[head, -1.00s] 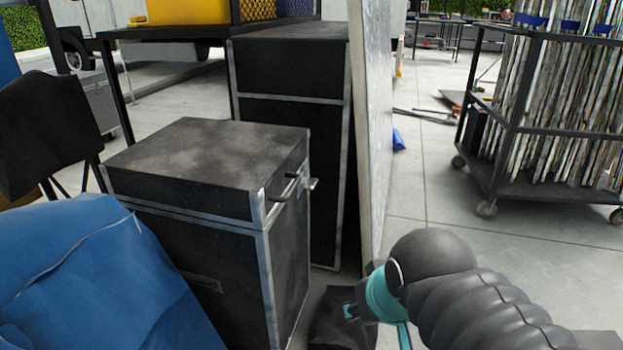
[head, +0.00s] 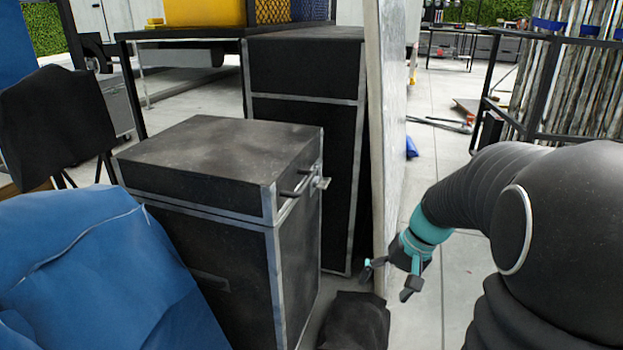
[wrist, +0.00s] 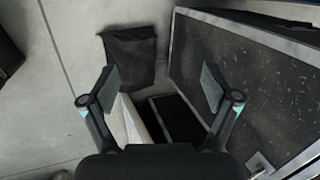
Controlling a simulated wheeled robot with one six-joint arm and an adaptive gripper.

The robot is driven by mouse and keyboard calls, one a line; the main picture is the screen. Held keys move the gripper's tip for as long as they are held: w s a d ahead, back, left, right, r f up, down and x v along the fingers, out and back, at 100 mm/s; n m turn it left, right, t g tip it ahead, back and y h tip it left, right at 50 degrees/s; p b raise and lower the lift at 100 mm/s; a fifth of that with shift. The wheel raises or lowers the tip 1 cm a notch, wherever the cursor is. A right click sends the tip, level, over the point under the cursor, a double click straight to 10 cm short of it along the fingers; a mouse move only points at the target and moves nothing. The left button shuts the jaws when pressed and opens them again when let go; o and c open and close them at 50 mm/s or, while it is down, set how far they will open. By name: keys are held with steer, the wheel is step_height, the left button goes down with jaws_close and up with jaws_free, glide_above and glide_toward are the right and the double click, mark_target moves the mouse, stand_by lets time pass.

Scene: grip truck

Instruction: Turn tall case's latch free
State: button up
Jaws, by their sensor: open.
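A black case with metal edges (head: 205,240) stands in the front middle of the head view. On its right side, near the lid seam, are a dark handle bar and a small metal latch (head: 321,183). A taller black case (head: 303,130) stands behind it, and no latch shows on its visible faces. My gripper (head: 387,281) is open and empty, low and right of the front case, apart from it. In the wrist view my gripper (wrist: 160,82) is spread over the floor, with a dark metal-edged case side (wrist: 250,75) to its right. A small metal fitting (wrist: 258,166) shows at lower right.
A pale upright panel (head: 388,130) stands close behind my gripper. A dark bag (head: 355,322) lies on the floor below it. A blue cover (head: 90,270) fills the lower left. A rack of poles (head: 590,90) stands at right, with clear floor before it.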

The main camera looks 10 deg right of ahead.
steer(key=w+d+f+n+t+y+b, duration=0.1)
steer(key=w+d+n+t+y, duration=0.25)
steer(key=w, duration=0.65)
steer(key=w+d+n+t+y, duration=0.25)
steer(key=w+n+y, duration=0.2)
steer(key=w, duration=0.55)
steer(key=w+r+n+t+y, duration=0.1)
steer(key=w+r+n+y, duration=0.25)
steer(key=r+n, duration=0.55)
steer(key=p+x, duration=0.1)
steer(key=x, duration=1.2)
steer(key=shift+r, duration=0.2)
steer(key=shift+d, duration=0.1)
steer(key=c, duration=1.1)
